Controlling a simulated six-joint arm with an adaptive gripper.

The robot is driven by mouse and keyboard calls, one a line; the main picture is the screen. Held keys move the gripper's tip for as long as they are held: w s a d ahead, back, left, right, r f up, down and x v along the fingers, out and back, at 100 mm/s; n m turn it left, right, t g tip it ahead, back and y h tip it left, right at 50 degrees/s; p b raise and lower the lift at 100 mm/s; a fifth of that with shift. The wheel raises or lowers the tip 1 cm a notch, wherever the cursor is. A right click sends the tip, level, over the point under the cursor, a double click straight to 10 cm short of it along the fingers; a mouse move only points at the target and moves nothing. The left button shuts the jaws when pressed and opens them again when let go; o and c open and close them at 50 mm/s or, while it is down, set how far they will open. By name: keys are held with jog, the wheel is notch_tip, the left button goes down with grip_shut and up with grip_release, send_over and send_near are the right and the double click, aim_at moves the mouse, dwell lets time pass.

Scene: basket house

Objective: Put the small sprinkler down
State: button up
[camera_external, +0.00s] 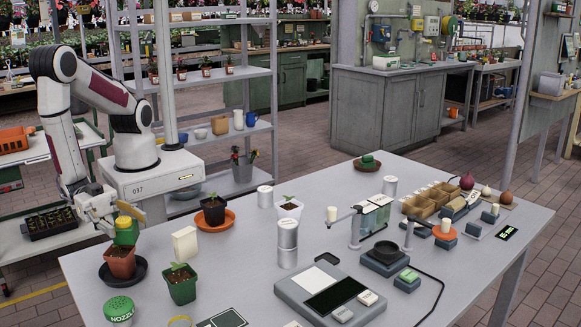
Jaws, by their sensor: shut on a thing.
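The small sprinkler (125,234), green with a yellow top, is at the left end of the grey table. My gripper (112,215) is shut on it from the left side. The sprinkler is upright, just above a terracotta pot (120,264) that stands in a dark saucer (139,270). I cannot tell whether the sprinkler touches the pot's rim. The fingertips are partly hidden by the sprinkler and too small to see clearly.
A green pot (180,290) with a seedling and a cream block (185,243) stand to the right. A green nozzle lid (119,308) is in front. A black pot (214,213) sits on an orange saucer behind. Some bare tabletop (235,262) lies right of the block.

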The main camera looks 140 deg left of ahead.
jog(key=s+a+r+n+g+y, duration=0.1)
jog(key=s+a+n+g+y, duration=0.3)
jog(key=s+a+y, duration=0.5)
jog(key=shift+s+a+n+g, duration=0.25)
jog(key=shift+a+n+g, duration=0.15)
jog(key=shift+a+n, duration=0.95)
jog(key=shift+d, duration=0.1)
jog(key=shift+f, duration=2.8)
jog(key=shift+f, duration=1.9)
jog(key=shift+f, duration=0.15)
jog(key=o, duration=1.2)
